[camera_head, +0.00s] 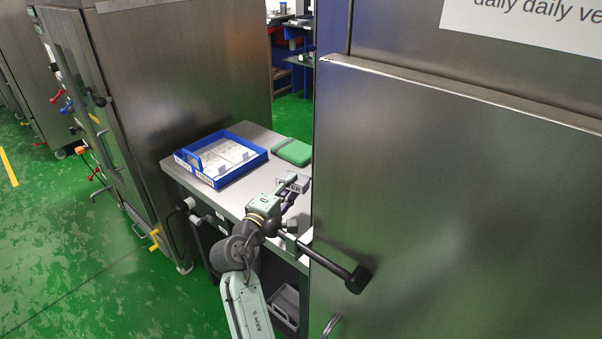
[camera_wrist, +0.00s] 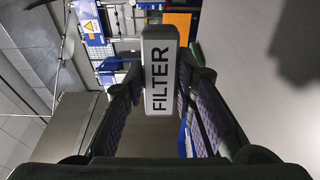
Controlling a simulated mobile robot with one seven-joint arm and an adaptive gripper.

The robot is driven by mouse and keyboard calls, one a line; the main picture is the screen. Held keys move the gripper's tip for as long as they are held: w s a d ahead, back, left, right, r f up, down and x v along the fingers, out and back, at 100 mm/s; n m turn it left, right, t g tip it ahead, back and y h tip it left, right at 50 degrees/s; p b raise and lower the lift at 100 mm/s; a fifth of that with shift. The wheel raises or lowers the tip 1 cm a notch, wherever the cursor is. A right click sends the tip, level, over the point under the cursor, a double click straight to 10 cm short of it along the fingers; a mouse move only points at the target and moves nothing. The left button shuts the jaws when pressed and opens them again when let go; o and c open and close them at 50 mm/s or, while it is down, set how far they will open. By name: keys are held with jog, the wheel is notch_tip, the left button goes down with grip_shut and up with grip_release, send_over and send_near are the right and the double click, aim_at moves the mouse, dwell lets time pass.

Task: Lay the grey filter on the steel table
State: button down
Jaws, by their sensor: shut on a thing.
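The grey filter (camera_wrist: 160,70) is a small block with a pale face marked FILTER, and it fills the middle of the wrist view. My gripper (camera_wrist: 158,85) is shut on it, with a finger on each side. In the head view the filter (camera_head: 293,182) shows small at the end of my gripper (camera_head: 288,188), over the right part of the steel table (camera_head: 225,200). I cannot tell from these views how high it is above the table top.
A blue tray (camera_head: 255,155) with white contents stands on the table's left part. A green block (camera_head: 292,151) lies at the back right. A large steel cabinet door (camera_head: 450,200) with a black handle hides the table's right side. Bare table lies in front of the tray.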

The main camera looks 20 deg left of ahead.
jog(key=shift+w, duration=0.2)
jog(key=shift+s+f+b, duration=0.15)
jog(key=shift+f+b, duration=0.35)
jog(key=shift+b, duration=0.05)
notch_tip(320, 180, down, 5)
jog(key=b, duration=0.4)
jog(key=shift+r, duration=0.2)
